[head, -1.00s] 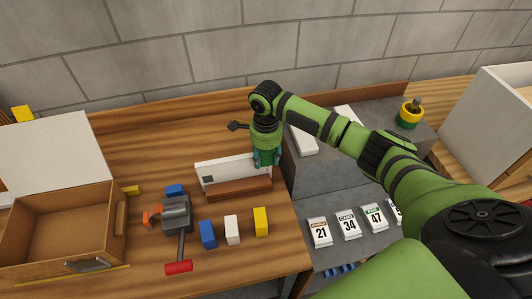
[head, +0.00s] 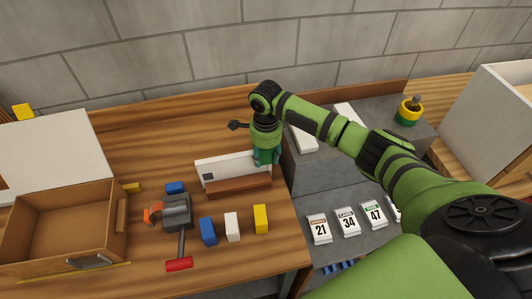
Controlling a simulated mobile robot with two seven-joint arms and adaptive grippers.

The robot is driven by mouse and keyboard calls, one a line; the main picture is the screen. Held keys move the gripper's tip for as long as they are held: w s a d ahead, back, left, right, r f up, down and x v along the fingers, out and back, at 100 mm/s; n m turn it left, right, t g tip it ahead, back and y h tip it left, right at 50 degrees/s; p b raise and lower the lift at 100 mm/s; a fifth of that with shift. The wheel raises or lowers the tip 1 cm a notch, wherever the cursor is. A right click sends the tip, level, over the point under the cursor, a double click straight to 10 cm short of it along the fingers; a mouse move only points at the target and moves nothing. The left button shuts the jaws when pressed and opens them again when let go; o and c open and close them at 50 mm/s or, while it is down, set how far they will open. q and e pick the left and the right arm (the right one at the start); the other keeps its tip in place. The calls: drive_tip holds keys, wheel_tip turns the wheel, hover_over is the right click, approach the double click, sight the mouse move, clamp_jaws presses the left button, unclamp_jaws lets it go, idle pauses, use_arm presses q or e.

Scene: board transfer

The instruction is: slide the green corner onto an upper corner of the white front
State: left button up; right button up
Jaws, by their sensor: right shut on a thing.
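The white front (head: 228,168) stands upright on the table, in a brown wooden holder (head: 238,188), with a small dark square near its left end. My right gripper (head: 266,160) points down at the front's upper right corner. It is shut on the green corner, which is mostly hidden by the fingers and blends with their dark green. I cannot tell whether the green corner is seated on the front. My left gripper is not in view.
An open wooden drawer (head: 62,225) is further left. A grey surface with number cards (head: 347,221) lies to the right.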

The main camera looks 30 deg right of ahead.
idle(0.4)
drive_tip(key=o, duration=1)
wheel_tip(320, 180, up, 12)
drive_tip(key=shift+f, duration=0.1)
